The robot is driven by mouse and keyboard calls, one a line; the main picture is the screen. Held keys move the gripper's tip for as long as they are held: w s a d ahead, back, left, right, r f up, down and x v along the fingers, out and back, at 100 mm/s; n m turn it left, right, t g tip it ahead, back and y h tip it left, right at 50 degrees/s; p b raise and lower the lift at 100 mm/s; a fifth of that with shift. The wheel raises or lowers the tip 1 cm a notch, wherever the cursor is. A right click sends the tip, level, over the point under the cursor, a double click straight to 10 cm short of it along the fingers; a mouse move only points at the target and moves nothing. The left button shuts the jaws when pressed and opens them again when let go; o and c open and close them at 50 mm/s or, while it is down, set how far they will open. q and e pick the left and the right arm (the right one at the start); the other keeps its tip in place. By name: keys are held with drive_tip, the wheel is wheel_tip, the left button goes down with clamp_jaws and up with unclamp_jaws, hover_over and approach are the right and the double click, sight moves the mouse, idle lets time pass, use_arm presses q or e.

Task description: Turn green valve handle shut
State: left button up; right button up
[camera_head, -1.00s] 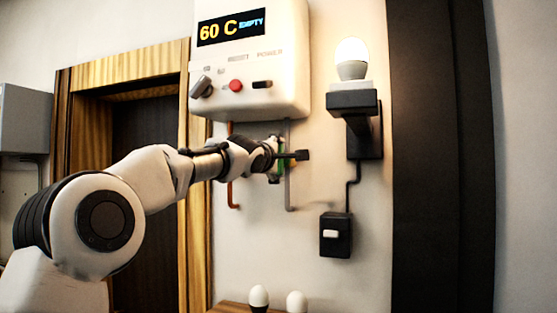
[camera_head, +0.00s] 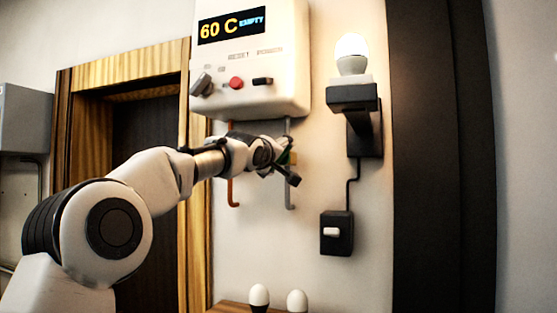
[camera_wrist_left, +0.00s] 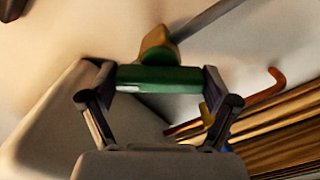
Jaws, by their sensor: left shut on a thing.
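The green valve handle (camera_wrist_left: 160,79) lies between the two fingers of my left gripper in the left wrist view. The gripper (camera_wrist_left: 160,95) is shut on it, one finger at each end. A brass valve body (camera_wrist_left: 157,45) sits right behind the handle, on a grey pipe (camera_wrist_left: 205,22). One finger points down and right. The handle is mostly hidden there by the gripper. My right gripper is not in view.
A copper pipe (camera_head: 233,192) hangs left of the grey one. Two bulbs stand low, at a wooden surface (camera_head: 232,307).

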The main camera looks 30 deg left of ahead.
use_arm(q)
drive_tip(key=m, duration=0.4)
drive_tip(key=shift+s+r+m, duration=0.1)
drive_tip(key=shift+r+m, duration=0.15)
drive_tip(key=shift+m, duration=0.05)
drive_tip(key=m, duration=0.5)
drive_tip(key=shift+m, duration=0.4)
drive_tip(key=o, duration=0.9)
drive_tip(key=shift+f, duration=0.1)
drive_tip(key=shift+w+f, duration=0.1)
drive_tip(key=shift+w, duration=0.1)
